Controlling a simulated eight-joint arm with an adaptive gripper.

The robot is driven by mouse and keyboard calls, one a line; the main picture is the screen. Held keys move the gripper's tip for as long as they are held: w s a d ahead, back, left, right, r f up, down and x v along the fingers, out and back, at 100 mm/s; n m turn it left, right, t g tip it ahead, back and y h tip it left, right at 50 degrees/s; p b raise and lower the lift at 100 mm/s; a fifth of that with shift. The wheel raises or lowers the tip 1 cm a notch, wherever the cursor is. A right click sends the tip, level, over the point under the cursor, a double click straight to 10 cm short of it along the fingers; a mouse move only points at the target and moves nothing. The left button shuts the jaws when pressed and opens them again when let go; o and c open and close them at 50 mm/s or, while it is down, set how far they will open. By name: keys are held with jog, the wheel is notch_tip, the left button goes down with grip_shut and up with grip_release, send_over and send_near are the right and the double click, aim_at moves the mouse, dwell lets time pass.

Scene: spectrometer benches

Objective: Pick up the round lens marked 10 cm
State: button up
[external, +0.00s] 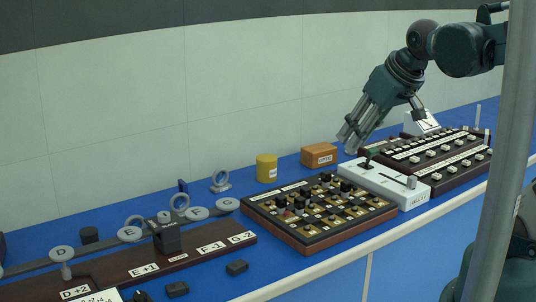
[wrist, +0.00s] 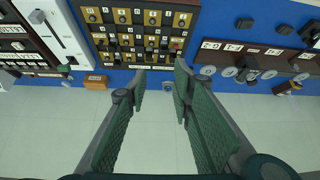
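Several round discs on stands line the optical bench at the left of the external view, among them one marked D (external: 62,254) and a grey one (external: 198,213). They also show at the right of the wrist view as small grey discs (wrist: 229,72). A separate ring on a foot (external: 220,181) stands behind the bench. No 10 cm mark is readable, so I cannot tell which is that lens. In the wrist view my gripper (wrist: 159,82) is open and empty.
A board of dark knobs (external: 320,212) lies between the discs and a white slider unit (external: 392,183). A yellow cylinder (external: 266,168) and an orange box (external: 319,155) stand behind it. Small dark blocks (external: 237,267) lie in front of the bench.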

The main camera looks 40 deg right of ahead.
jog(key=w+a+f+n+g+y+b, duration=0.1)
jog(key=w+a+f+n+y, duration=0.2)
jog(key=w, duration=0.5)
jog(key=w+a+f+n+g+y+b, duration=0.1)
jog(key=w+a+n+y+b, duration=0.1)
jog(key=w+a, duration=0.5)
jog(key=w+a+f+n+g+y+b, duration=0.1)
jog(key=w+a+f+n+y, duration=0.15)
jog(key=w, duration=0.65)
jog(key=w+a+f+n+g+y+b, duration=0.1)
jog(key=w+a+f+n, duration=0.1)
jog(key=w+f, duration=0.15)
jog(key=w+a+f+n+y+b, duration=0.1)
jog(key=w+a+f+n, duration=0.1)
jog(key=w, duration=0.3)
jog(key=n+g+y+b, duration=0.1)
jog(key=n+g+y, duration=0.1)
jog(key=n+y, duration=0.15)
send_near(180, 204)
jog(key=shift+w+a+r+n, duration=0.1)
jog(key=shift+a+r+n, duration=0.3)
jog(key=shift+a+r, duration=0.35)
jog(key=shift+w+a+f+n, duration=0.1)
jog(key=shift+w+f+n, duration=0.2)
jog(key=shift+f, duration=0.35)
jog(key=shift+a, duration=0.15)
jog(key=shift+b+x, duration=0.4)
jog(key=shift+x, duration=0.75)
jog(key=shift+a, duration=0.1)
